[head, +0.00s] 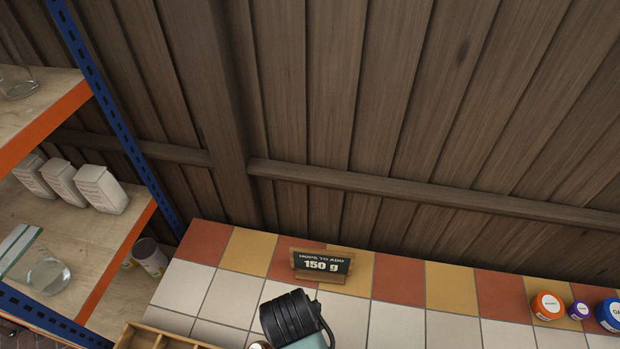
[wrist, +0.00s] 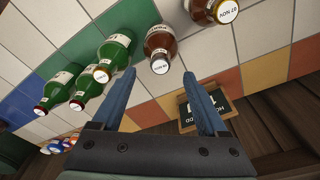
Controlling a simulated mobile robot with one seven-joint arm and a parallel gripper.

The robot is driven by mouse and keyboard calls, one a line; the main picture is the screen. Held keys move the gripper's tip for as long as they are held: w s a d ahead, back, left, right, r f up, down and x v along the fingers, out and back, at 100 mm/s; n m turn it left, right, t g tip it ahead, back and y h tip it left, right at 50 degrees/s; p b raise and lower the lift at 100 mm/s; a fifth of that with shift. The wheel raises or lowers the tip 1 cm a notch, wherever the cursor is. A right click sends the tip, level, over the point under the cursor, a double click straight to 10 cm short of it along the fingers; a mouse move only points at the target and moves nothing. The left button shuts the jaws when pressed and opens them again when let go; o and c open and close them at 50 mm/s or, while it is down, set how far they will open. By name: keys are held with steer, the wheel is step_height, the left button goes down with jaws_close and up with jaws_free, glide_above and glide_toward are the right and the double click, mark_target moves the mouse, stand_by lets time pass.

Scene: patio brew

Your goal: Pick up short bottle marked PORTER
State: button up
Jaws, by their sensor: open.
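In the wrist view a short brown bottle (wrist: 162,43) with a pale cap stands just beyond my fingertips. Its label is turned sideways and partly seen; the lettering looks like PORTER but is hard to read. My gripper (wrist: 159,75) is open and empty, its two blue fingers spread to either side of the line to this bottle. The bottle is not between the fingers. A second brown bottle (wrist: 208,10), its cap marked 07 NOV, is cut off at the top edge. The head view does not clearly show the brown bottles.
Green bottles (wrist: 88,88) stand left of the brown ones. A hops sign (head: 320,265) stands on the tiled counter (head: 395,322), close beyond my right finger in the wrist view (wrist: 207,108). Small tubs (head: 547,306) are at right. A shelf rack (head: 100,250) stands left, before a wooden wall.

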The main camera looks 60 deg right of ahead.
steer(key=shift+d+f+p, duration=0.2)
steer(key=shift+f+p, duration=0.1)
steer(key=shift+f, duration=1.25)
steer(key=shift+d+f+p, duration=0.2)
steer(key=shift+f+p, duration=0.1)
steer(key=shift+f, duration=1.25)
jaws_close()
